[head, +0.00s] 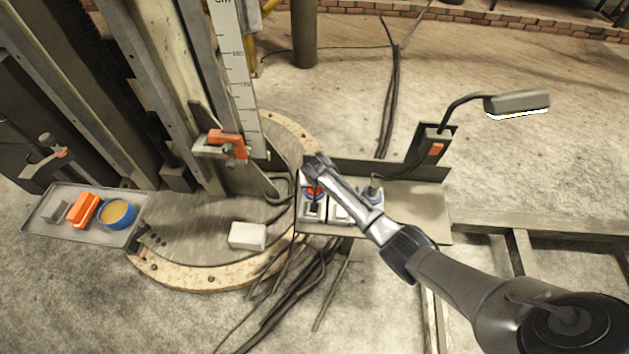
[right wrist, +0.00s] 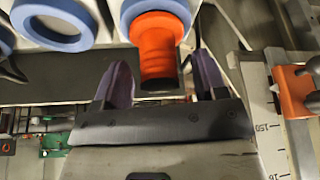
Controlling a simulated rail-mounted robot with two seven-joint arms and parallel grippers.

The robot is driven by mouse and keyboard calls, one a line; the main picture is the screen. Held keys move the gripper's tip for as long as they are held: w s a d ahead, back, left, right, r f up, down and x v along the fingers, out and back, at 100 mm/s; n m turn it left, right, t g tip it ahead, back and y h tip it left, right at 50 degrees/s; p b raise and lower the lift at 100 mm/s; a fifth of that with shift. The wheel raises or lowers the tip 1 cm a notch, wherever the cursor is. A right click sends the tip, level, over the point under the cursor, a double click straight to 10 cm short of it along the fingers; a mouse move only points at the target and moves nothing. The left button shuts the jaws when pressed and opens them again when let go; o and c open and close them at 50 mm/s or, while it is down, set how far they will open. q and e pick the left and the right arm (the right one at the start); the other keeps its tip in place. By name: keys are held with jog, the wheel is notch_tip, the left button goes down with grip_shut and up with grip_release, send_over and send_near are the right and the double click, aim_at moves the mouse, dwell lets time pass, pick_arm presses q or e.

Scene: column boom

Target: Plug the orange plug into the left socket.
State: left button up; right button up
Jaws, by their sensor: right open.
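The orange plug (head: 313,191) is at the left socket (head: 308,213), a white block with a blue ring. In the right wrist view the plug (right wrist: 157,42) has its far end within the blue ring (right wrist: 128,18); how deep it sits I cannot tell. My right gripper (head: 317,166) is at the plug. In the wrist view its two purple fingers (right wrist: 163,80) are open, one on each side of the plug with gaps. Another blue-ringed socket (right wrist: 52,24) there is empty. My right arm partly hides the sockets beside the plug. My left gripper is out of view.
A lamp (head: 518,102) on a bent arm stands right of the sockets. A tray (head: 75,238) with an orange block (head: 85,211) and a blue-rimmed tin (head: 117,214) is at the left. A white box (head: 247,236) lies near the cables. A ruled column (head: 233,70) rises behind.

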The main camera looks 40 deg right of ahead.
jog(key=p+v, duration=0.5)
jog(key=v, duration=0.8)
jog(key=shift+r, duration=0.4)
jog(key=shift+a, duration=0.1)
